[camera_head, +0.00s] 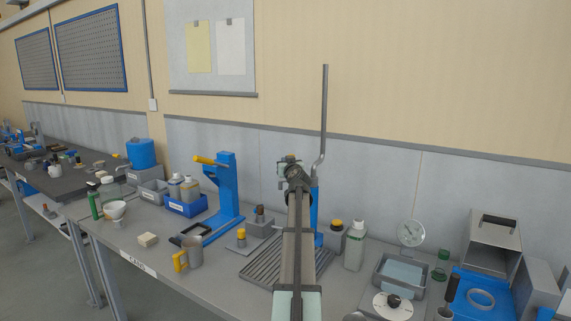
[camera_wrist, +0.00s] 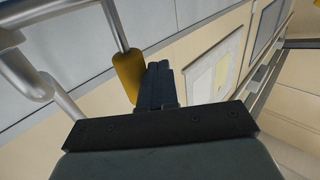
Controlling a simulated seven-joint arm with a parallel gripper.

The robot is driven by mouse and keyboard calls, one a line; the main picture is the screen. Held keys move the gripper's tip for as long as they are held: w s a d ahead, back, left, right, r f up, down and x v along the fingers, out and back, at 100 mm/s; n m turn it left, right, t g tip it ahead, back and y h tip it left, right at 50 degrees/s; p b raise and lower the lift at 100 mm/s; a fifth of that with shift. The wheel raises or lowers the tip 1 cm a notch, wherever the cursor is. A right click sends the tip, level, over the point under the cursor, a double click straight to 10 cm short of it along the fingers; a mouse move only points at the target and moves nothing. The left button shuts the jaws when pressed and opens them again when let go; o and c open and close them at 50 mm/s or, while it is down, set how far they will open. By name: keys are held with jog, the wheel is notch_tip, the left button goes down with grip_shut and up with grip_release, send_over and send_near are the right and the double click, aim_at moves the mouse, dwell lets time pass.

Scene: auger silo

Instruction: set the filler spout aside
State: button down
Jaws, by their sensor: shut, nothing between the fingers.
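A tall grey metal rod (camera_head: 324,110) with a bend low down stands behind my arm in the head view. I cannot tell for sure whether it is the filler spout. My gripper (camera_head: 289,159) is raised above the bench, left of the rod's bend. In the wrist view my gripper (camera_wrist: 158,84) is shut and empty. A yellow grip (camera_wrist: 128,70) on a thin metal rod is just left of the fingers; I cannot tell whether they touch. Curved silver tubing (camera_wrist: 32,80) shows at the left edge. My arm hides much of the blue stand (camera_head: 316,205) behind it.
A blue press (camera_head: 225,190) with a yellow handle stands left of my arm, near a mug (camera_head: 193,254). A slatted grey tray (camera_head: 262,265) lies under my arm. Bottles (camera_head: 355,246), a dial gauge (camera_head: 411,233) and a blue tray (camera_head: 468,312) crowd the right.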

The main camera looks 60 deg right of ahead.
dwell(0.3)
jog(key=s+a, duration=0.2)
jog(key=a, duration=1.1)
jog(key=shift+s+a, duration=0.35)
jog(key=shift+a, duration=0.05)
